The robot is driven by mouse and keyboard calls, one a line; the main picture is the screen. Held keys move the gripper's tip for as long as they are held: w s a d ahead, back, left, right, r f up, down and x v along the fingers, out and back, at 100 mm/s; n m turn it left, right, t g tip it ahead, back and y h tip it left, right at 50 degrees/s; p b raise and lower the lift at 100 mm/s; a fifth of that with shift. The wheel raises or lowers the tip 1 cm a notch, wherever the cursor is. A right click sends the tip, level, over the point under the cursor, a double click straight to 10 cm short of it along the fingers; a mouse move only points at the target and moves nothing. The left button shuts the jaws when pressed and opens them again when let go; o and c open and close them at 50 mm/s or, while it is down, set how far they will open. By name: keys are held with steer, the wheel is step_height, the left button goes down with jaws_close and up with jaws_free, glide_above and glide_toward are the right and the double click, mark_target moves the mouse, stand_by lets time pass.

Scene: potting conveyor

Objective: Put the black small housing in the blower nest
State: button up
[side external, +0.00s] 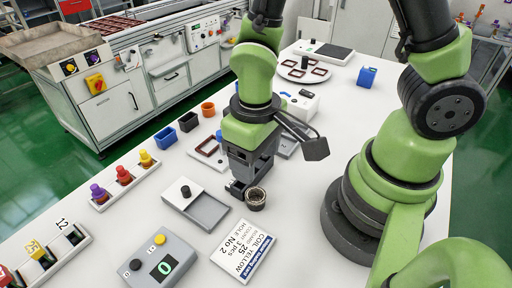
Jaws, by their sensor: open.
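A small black open box (188,122), which looks like the black small housing, stands on the white table between a blue box and an orange cup. My gripper (246,190) points down over the middle of the table, open, well to the front right of the black box. A dark round cup-like part (257,201) is right beside its fingertips; I cannot tell whether it lies between them. I cannot tell for sure which fixture is the blower nest. A white box unit (302,105) stands behind my gripper, partly hidden by my arm.
A blue box (165,138) and an orange cup (207,109) flank the black box. A dark red frame (209,147) lies near my gripper. A grey tray with a black knob (208,211), a printed card (244,252) and a counter box (159,264) are in front.

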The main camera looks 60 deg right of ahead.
steer(key=s+d+r+m+t, duration=0.1)
steer(key=r+t, duration=0.1)
steer(key=r, duration=0.4)
steer(key=s+d+r+m+t+y, duration=0.1)
steer(key=s+d+r+t, duration=0.1)
steer(key=r, duration=0.5)
steer(key=s+d+r+m+t+y, duration=0.1)
steer(key=s+d+r+m+t, duration=0.1)
steer(key=r, duration=0.4)
steer(key=shift+r+t, duration=0.3)
steer(key=shift+t, duration=0.1)
steer(key=shift+s+d+r, duration=0.15)
steer(key=shift+s+r, duration=0.15)
steer(key=shift+s, duration=0.05)
steer(key=shift+c, duration=1.1)
